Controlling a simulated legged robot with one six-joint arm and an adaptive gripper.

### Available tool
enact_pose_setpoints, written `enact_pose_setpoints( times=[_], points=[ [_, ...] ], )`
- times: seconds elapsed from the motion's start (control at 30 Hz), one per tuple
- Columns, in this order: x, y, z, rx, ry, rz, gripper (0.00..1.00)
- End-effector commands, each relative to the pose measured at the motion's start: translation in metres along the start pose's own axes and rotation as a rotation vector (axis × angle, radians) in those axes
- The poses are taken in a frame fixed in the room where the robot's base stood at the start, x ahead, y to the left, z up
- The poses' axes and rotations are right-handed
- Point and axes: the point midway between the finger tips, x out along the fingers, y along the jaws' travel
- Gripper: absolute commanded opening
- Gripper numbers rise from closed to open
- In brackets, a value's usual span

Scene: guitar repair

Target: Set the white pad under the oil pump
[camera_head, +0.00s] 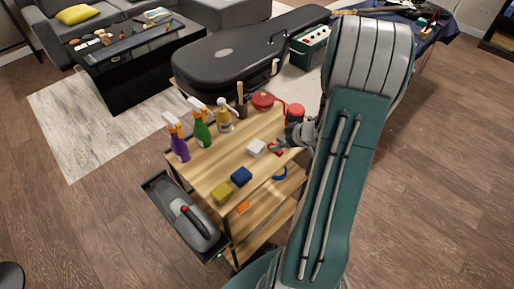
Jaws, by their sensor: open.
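The white pad (256,147) lies on the wooden top of a small cart, right of the middle. A red can (295,111) with what looks like a thin curved spout, probably the oil pump, stands near the cart's right back edge. My gripper (280,147) is low over the top, just right of the white pad. It is open, and I cannot tell if it touches the pad. My arm hides part of the can's surroundings and the cart's right side.
A black guitar case (235,60) lies behind.

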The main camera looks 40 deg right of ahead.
Motion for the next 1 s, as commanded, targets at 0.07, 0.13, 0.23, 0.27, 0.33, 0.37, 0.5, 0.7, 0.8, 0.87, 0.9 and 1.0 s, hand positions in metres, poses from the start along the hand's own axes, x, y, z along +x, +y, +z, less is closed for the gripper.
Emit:
enact_pose_setpoints(
  times=[0.07,0.13,0.23,0.27,0.33,0.37,0.5,0.7,0.8,0.87,0.9,1.0],
  points=[
    [0.015,-0.001,0.001,-0.007,-0.007,-0.009,1.00],
    [0.022,-0.001,0.002,-0.008,-0.010,-0.011,1.00],
    [0.033,-0.001,0.002,-0.010,-0.011,-0.012,1.00],
    [0.038,-0.001,0.003,-0.009,-0.011,-0.013,1.00],
    [0.050,-0.002,0.003,-0.009,-0.012,-0.014,1.00],
    [0.055,-0.002,0.003,-0.009,-0.012,-0.014,1.00],
    [0.073,-0.001,0.003,-0.009,-0.010,-0.012,1.00],
    [0.090,-0.001,0.002,-0.010,-0.011,-0.012,1.00],
    [0.107,-0.002,0.001,-0.009,-0.011,-0.013,1.00],
    [0.116,-0.002,0.001,-0.009,-0.011,-0.013,1.00],
    [0.121,-0.002,0.001,-0.009,-0.011,-0.012,1.00],
    [0.128,-0.001,0.001,-0.009,-0.010,-0.010,1.00]
  ],
)
